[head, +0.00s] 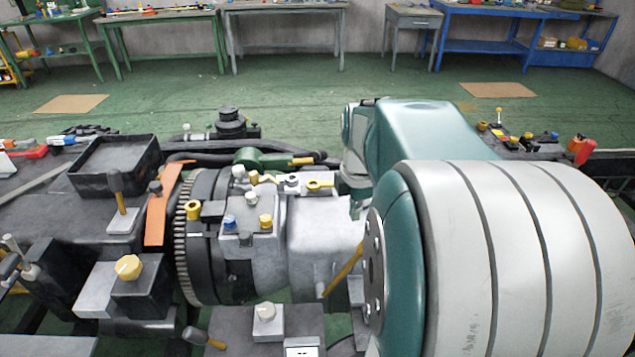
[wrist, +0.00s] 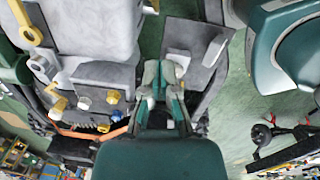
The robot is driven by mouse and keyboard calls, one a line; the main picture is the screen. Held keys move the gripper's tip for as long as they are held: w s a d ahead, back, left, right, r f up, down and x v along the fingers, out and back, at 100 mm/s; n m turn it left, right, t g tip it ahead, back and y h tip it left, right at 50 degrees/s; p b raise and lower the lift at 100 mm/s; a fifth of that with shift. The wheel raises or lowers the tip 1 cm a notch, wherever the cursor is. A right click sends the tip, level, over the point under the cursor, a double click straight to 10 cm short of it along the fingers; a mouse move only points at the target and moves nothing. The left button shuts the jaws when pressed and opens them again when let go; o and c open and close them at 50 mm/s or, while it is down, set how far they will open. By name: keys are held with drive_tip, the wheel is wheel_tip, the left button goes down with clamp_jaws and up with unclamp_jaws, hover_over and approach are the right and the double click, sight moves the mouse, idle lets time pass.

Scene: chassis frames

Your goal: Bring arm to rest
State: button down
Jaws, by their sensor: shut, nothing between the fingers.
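My gripper (wrist: 164,78) shows in the wrist view, its two teal fingers close together and shut with nothing between them. It is over the chassis, near the grey casing (wrist: 92,28) and to the left of a grey plate (wrist: 195,55). I cannot tell how far it is above these parts. In the head view my teal and silver arm links fill the right side, and the gripper is hidden. The chassis assembly (head: 250,260) stands in front of me, with a grey gearbox and a toothed ring.
A dark open tray (head: 115,165) and an orange bracket (head: 160,210) lie on the chassis at left. Small tools and knobs stick up around it. Workbenches (head: 285,8) line the far wall. The green floor (head: 330,95) between is mostly clear, with two brown mats.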

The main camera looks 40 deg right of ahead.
drive_tip(key=s+a+r+m+t, duration=0.2)
drive_tip(key=a+m, duration=0.4)
drive_tip(key=a, duration=0.5)
drive_tip(key=s+a+r+m+t, duration=0.2)
drive_tip(key=s+a+m+t, duration=0.1)
drive_tip(key=a+m, duration=0.4)
drive_tip(key=a, duration=0.3)
drive_tip(key=shift+s+a+r, duration=0.2)
drive_tip(key=shift+a, duration=0.15)
